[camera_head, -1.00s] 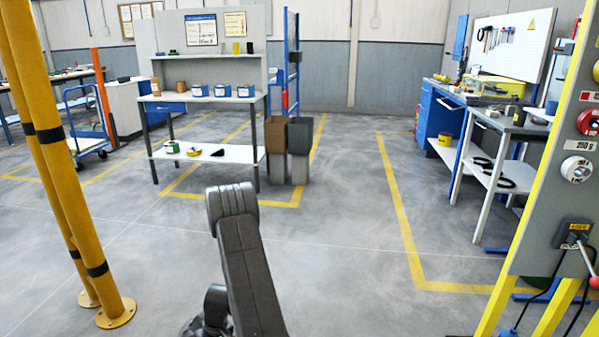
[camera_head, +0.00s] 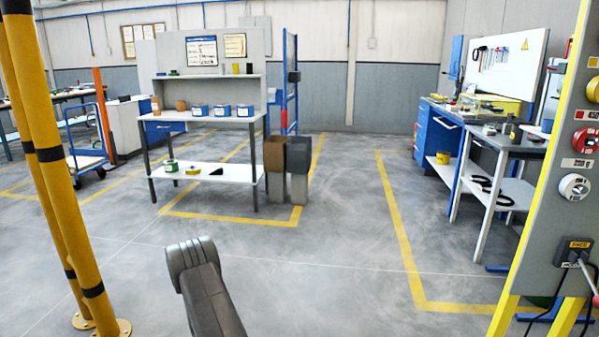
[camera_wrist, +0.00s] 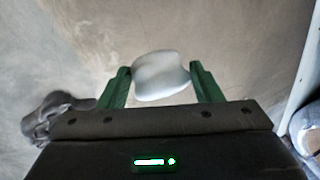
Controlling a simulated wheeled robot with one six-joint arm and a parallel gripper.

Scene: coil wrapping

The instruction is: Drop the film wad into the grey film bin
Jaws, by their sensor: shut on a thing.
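In the wrist view, the white film wad (camera_wrist: 160,76) sits between the two green fingers of my gripper (camera_wrist: 161,82), which is shut on it. The floor lies behind the wad. In the head view, only a part of my arm shows at the bottom; the gripper and the wad are not in that view. The grey film bin (camera_head: 298,157) stands ahead on the floor, right beside a brown bin (camera_head: 274,156), at the right end of the white shelf table. Both bins are some way off from my arm.
A white table (camera_head: 225,172) with blue boxes and a lower shelf stands left of the bins. Yellow posts (camera_head: 50,150) rise at the near left. A grey panel (camera_head: 560,200) with a yellow frame stands at the near right. The floor between is clear.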

